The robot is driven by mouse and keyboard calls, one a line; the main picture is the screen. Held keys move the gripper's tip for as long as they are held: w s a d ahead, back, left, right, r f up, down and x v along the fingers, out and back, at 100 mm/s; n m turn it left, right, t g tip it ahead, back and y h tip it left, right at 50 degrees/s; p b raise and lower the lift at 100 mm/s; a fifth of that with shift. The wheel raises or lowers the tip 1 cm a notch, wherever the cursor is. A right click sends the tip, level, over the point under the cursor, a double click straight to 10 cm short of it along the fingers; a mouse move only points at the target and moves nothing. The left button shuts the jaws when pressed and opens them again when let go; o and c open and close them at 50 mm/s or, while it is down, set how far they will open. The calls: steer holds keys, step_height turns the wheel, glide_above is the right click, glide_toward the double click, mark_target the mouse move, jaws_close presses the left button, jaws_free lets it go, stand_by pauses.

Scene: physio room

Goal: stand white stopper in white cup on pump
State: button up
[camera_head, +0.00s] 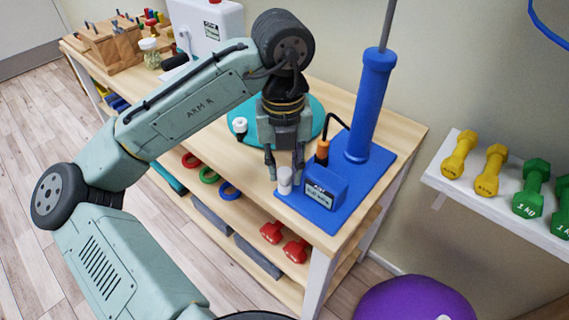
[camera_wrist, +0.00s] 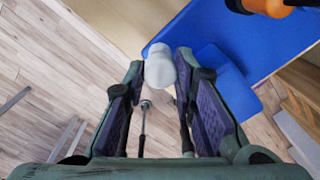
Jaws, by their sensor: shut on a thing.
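The white stopper (camera_head: 285,173) is a small pale cylinder between the fingertips of my gripper (camera_head: 284,172). The white cup (camera_head: 284,188) is directly below it, at the front left corner of the pump's blue base. The pump (camera_head: 371,105) is a tall blue cylinder with a grey rod, beside a blue labelled box. In the wrist view the pale stopper (camera_wrist: 160,73) is between the fingertips, lined up with the cup's white shape. My gripper points down and is shut on the stopper. I cannot tell how deep the stopper sits in the cup.
An orange-topped plug (camera_head: 322,151) with a black cable stands close right of my gripper. A white-capped black piece (camera_head: 240,127) is on the table to the left. A teal disc (camera_head: 312,112) lies behind. The table's front edge is close to the cup.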

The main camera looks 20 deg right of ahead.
steer(key=shift+f, duration=0.35)
stand_by(0.5)
steer(key=o, duration=1)
steer(key=shift+o, duration=0.3)
steer(key=shift+r, duration=0.1)
steer(key=shift+r+p, duration=3.45)
steer(key=shift+p, duration=0.4)
